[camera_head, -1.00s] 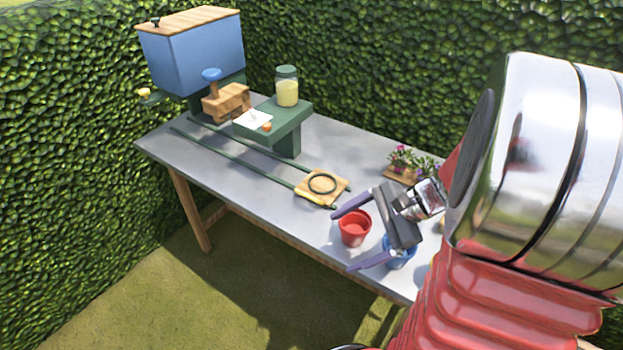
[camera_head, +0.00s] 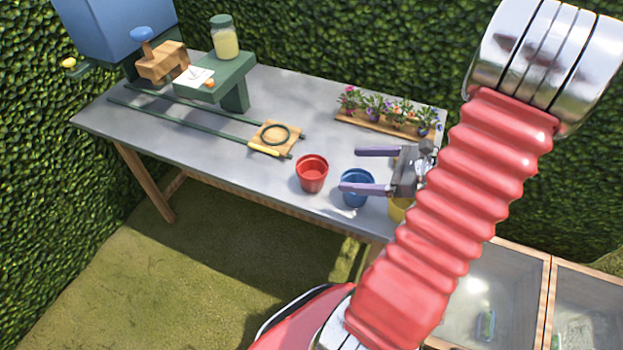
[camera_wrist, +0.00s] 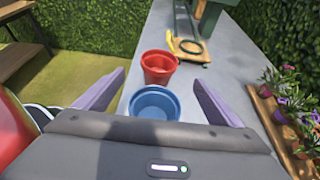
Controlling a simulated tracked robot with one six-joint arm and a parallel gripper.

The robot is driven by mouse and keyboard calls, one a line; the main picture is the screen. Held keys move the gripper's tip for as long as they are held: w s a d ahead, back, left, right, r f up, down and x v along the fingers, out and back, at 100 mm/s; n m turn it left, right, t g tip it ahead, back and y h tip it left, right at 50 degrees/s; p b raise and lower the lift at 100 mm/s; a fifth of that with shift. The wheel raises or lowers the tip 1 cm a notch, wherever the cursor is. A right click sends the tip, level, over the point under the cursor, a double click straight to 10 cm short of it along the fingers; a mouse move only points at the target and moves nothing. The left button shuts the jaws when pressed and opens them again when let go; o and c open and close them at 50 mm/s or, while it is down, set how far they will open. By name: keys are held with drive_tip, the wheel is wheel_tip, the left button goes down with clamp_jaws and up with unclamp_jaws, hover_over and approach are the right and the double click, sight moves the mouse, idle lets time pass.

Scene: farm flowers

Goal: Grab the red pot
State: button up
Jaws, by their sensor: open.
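The red pot (camera_head: 312,174) stands upright on the grey table, left of the blue pot (camera_head: 355,188) in the head view. My gripper (camera_head: 358,170) is open and empty, with its purple fingers pointing left, above and around the blue pot's place in the picture. It is apart from the red pot. In the wrist view the red pot (camera_wrist: 159,67) shows beyond the blue pot (camera_wrist: 154,103), between the lines of my two open fingers (camera_wrist: 152,92). The blue pot is nearer to my gripper and partly hidden by its body.
A yellow pot (camera_head: 399,210) is partly hidden behind my arm. A wooden tray of flowers (camera_head: 372,125) stands at the table's back right. A wooden plate with a black ring (camera_head: 275,137) lies left of the red pot. A green stand (camera_head: 232,80) is farther left.

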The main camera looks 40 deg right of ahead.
approach(300, 169)
drive_tip(key=shift+w+a+r, duration=0.1)
drive_tip(key=shift+w, duration=0.35)
idle(0.4)
drive_tip(key=shift+x, duration=2.65)
drive_tip(key=shift+s, duration=0.1)
drive_tip(key=shift+c, duration=0.4)
drive_tip(key=c, duration=1.1)
